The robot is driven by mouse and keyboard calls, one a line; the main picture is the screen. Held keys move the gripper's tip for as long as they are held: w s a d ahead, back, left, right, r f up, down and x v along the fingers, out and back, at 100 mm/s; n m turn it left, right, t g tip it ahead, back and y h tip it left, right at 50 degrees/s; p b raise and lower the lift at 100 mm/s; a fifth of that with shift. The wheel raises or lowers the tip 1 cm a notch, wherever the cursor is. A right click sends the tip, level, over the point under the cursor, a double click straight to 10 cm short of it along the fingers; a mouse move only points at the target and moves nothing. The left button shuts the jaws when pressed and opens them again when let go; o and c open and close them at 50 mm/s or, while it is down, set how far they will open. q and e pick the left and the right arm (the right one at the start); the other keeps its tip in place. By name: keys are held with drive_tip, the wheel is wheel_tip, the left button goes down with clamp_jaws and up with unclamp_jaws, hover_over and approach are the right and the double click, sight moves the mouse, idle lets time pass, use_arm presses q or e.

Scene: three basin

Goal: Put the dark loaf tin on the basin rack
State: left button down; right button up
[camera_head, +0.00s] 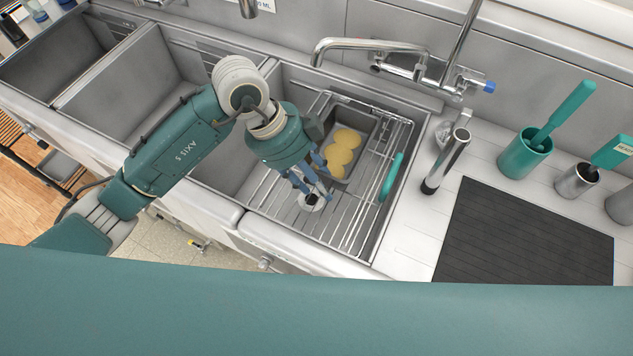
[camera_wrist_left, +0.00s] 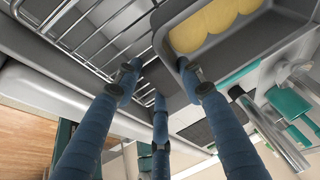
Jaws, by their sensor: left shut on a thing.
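The dark loaf tin (camera_head: 367,140), with several yellow rounds inside it, is in the right-hand basin over the wire basin rack (camera_head: 350,228). My left gripper (camera_head: 321,178) is at the tin's near-left end and shut on it. In the left wrist view my left gripper's blue fingers (camera_wrist_left: 165,82) are around the near wall of the tin (camera_wrist_left: 172,50), and the rack's wires (camera_wrist_left: 95,38) lie beside it. I cannot tell whether the tin's underside touches the rack. My right gripper is not in view.
A teal handle (camera_head: 391,177) stands at the rack's right side. The tap (camera_head: 370,46) reaches over the basin's back edge. Two other basins are left.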

use_arm(q)
wheel_tip(320, 180, down, 2)
drive_tip(key=shift+f, duration=0.25)
drive_tip(key=c, duration=1.1)
unclamp_jaws()
drive_tip(key=shift+a, duration=0.1)
drive_tip(key=b+v, duration=0.1)
drive_tip(key=v, duration=1.1)
drive_tip(key=shift+b, duration=0.4)
